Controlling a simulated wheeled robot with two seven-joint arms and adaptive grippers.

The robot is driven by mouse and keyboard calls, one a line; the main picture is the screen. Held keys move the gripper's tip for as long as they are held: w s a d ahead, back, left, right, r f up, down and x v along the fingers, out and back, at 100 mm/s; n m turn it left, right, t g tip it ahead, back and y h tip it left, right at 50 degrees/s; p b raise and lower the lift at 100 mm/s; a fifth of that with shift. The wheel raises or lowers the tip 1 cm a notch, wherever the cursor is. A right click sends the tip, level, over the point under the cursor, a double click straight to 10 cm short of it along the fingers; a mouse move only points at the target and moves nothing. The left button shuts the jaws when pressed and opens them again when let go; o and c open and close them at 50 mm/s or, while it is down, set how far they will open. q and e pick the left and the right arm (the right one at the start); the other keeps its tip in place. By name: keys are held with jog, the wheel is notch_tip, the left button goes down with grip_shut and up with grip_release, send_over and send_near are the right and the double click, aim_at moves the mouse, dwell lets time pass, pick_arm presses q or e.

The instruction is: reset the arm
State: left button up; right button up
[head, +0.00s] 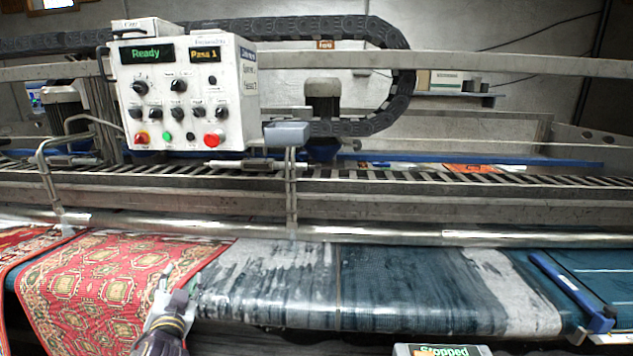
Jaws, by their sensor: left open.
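My left gripper (176,284) is at the lower left of the head view, pointing up and away from me. It is open, and I see nothing held between its fingers. It shows in front of the right edge of a red patterned rug (95,285); I cannot tell whether it touches the rug. My right gripper is not in view. A white control box (182,95) hangs at the upper left, with displays reading "Ready" and "Pasa 1". It carries several black knobs, a green button (166,136) and a red button (213,139).
A wet, dark teal belt (400,290) with greyish patches runs right of the rug. A metal roller (400,235) spans behind it. A blue bar (570,290) lies at the right. A box with a display reading "Stopped" (440,350) is at the bottom edge.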

pick_arm(q)
jog(key=s+d+f+n+g+h, duration=0.1)
jog(key=s+d+f+g, duration=0.1)
jog(key=s+f+g, duration=0.45)
jog(key=s+d+f+g+h, duration=0.15)
jog(key=s+f, duration=0.25)
jog(key=f, duration=0.6)
jog(key=s+d+f+g+h, duration=0.1)
jog(key=s+d+f+g, duration=0.1)
jog(key=s+d+f, duration=0.35)
jog(key=s+d+f+g+h, duration=0.2)
jog(key=s+g, duration=0.1)
jog(key=s, duration=0.6)
notch_tip(320, 180, down, 31)
jog(key=s, duration=0.2)
jog(key=s+a+f+g, duration=0.1)
jog(key=s+a+f, duration=0.1)
jog(key=s+f, duration=0.9)
jog(key=s+a+f+g, duration=0.1)
jog(key=s+a+f, duration=0.1)
jog(key=s+f, duration=0.9)
jog(key=shift+s+a+m, duration=0.15)
jog(key=shift+s+m, duration=0.15)
jog(key=shift+s, duration=0.15)
